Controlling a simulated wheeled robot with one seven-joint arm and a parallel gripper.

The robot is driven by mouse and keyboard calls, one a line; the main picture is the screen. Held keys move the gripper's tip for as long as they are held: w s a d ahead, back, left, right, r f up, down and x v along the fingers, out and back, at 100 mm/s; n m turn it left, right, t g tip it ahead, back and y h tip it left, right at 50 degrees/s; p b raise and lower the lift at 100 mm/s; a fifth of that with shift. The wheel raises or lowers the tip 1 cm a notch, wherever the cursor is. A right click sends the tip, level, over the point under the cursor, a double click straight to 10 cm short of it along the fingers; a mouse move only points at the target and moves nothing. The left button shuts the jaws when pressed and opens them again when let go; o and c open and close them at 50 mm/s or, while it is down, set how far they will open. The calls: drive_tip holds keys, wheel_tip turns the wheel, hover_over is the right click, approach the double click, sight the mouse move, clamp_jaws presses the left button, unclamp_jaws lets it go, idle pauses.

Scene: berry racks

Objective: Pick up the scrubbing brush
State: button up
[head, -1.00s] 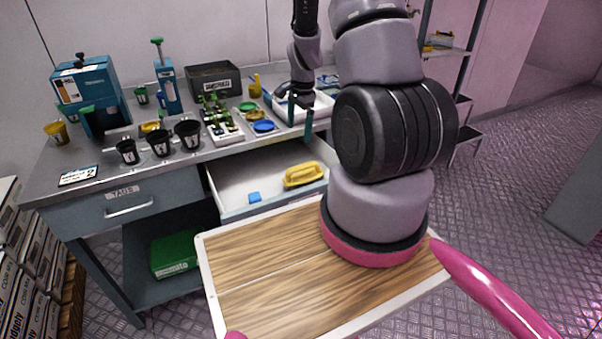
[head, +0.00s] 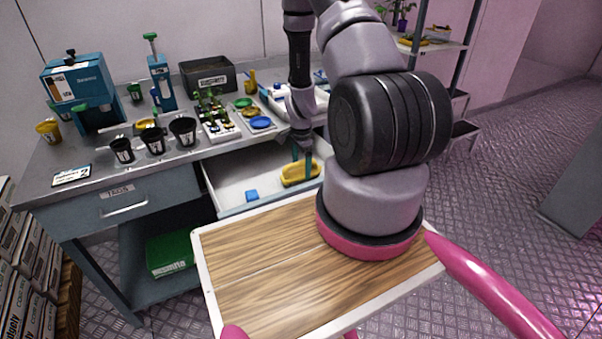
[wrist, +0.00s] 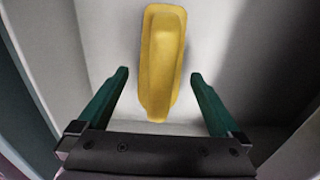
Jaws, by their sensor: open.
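The scrubbing brush (head: 293,175) is yellow and lies in the open white drawer, near its right end. In the wrist view the brush (wrist: 160,60) lies lengthwise, with its near end between the fingertips in the picture. My gripper (head: 302,165) points down over the drawer at the brush, partly covering it in the head view. Its two green fingers (wrist: 160,75) are spread, one on each side of the brush's near end, with a gap on both sides. I cannot tell how far the fingertips are above the drawer floor.
The open drawer (head: 228,183) has walls close around the brush. Above, the bench top holds black cups (head: 183,131), seedling trays (head: 215,122) and a black box (head: 208,75). The drawer's left part is mostly clear.

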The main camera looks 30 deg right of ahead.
wheel_tip(320, 180, down, 2)
drive_tip(key=shift+f, duration=0.25)
drive_tip(key=c, duration=1.4)
wheel_tip(320, 180, up, 10)
drive_tip(key=shift+r, duration=0.1)
drive_tip(key=shift+c, duration=0.2)
drive_tip(key=o, duration=0.6)
drive_tip(key=shift+c, duration=1.6)
